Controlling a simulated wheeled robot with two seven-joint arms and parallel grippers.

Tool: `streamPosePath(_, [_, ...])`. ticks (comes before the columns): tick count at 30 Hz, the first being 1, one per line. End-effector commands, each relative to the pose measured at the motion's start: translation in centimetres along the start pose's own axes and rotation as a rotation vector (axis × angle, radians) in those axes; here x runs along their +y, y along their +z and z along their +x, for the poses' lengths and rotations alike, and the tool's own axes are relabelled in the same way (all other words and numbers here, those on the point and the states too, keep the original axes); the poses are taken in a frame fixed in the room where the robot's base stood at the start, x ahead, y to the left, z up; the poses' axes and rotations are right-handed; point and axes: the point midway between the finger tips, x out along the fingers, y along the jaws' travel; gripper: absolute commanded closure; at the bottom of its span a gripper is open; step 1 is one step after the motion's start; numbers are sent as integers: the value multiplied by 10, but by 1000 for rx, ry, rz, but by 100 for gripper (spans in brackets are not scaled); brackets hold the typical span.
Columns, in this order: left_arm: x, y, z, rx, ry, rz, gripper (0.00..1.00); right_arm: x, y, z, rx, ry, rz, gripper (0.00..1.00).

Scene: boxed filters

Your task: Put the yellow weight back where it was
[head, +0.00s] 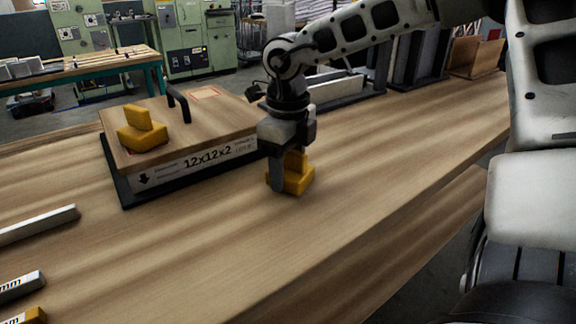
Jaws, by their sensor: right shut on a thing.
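A yellow weight (297,177) is at my right gripper (289,180), over the bare table to the right of the boxed filter. My right gripper points down and is shut on it; a finger hides part of the weight. I cannot tell whether the weight touches the table. Another yellow weight (142,131) sits on the wooden lid (205,122) on top of the box, near its left side. The box front (200,163) reads 12x12x2. My left gripper is not in view.
The lid has a black handle (179,104). The box stands in a dark tray (128,190). White bars (38,224) and part of a yellow thing (33,316) lie at the left edge. Dark racks (420,62) stand behind my right arm. The table's front middle is clear.

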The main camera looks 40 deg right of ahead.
Motion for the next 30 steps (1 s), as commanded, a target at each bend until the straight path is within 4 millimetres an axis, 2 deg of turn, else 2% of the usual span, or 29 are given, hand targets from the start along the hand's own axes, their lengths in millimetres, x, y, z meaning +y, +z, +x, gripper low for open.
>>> streamPosePath(1, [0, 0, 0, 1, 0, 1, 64, 0, 0, 1, 0, 0, 0, 36])
streamPosePath(3, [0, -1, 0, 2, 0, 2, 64, 0, 0, 0, 0, 0, 0, 22])
streamPosePath(11, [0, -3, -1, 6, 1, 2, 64, 0, 0, 0, 1, 0, 0, 22])
streamPosePath(15, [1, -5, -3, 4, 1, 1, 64, 0, 1, -9, -3, -1, 0, 22])
streamPosePath(30, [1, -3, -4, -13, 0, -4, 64, 0, 1, -107, -3, -2, 1, 22])
